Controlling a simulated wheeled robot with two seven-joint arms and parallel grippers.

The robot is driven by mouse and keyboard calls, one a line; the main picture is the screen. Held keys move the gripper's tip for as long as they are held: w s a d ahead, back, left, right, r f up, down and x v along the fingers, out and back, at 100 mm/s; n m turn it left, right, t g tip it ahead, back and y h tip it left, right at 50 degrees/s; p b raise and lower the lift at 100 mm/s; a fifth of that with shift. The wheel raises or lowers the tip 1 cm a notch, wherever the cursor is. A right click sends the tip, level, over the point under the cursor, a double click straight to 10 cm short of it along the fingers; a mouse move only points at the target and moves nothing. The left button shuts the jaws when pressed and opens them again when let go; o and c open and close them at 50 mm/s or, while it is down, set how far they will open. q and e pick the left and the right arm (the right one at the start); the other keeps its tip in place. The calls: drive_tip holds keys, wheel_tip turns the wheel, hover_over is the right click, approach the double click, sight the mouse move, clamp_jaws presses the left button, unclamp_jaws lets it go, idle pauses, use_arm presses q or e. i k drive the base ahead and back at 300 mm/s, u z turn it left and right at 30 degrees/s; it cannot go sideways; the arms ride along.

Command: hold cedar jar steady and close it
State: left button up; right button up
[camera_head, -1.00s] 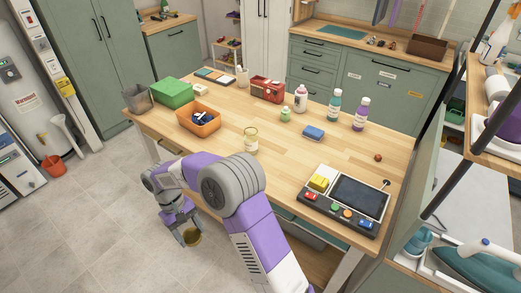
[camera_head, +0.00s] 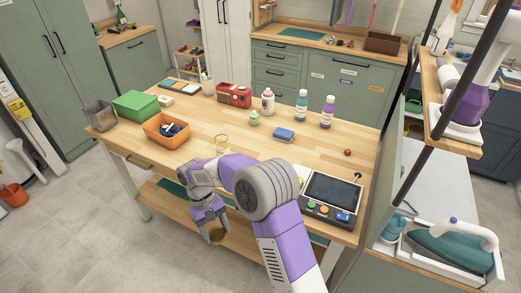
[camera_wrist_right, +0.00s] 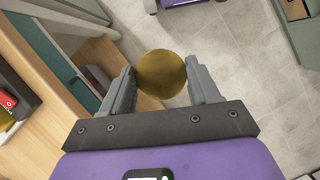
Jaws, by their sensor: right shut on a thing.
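My right gripper (camera_head: 215,226) hangs low in front of the table, below the tabletop. It is shut on a round gold-brown lid (camera_head: 216,236). In the right wrist view the lid (camera_wrist_right: 160,73) sits between the two grey fingers, its round face toward the camera. The gripper and lid are apart from the jar. My left gripper is not in view.
The table (camera_head: 270,152) also holds an orange bin (camera_head: 167,131), green box (camera_head: 135,105), several bottles, a blue sponge (camera_head: 284,135) and a control panel with a screen (camera_head: 332,190). A shelf unit with an iron (camera_head: 455,245) stands at right.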

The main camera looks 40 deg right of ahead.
sight(221, 140)
drive_tip(key=z, duration=0.9)
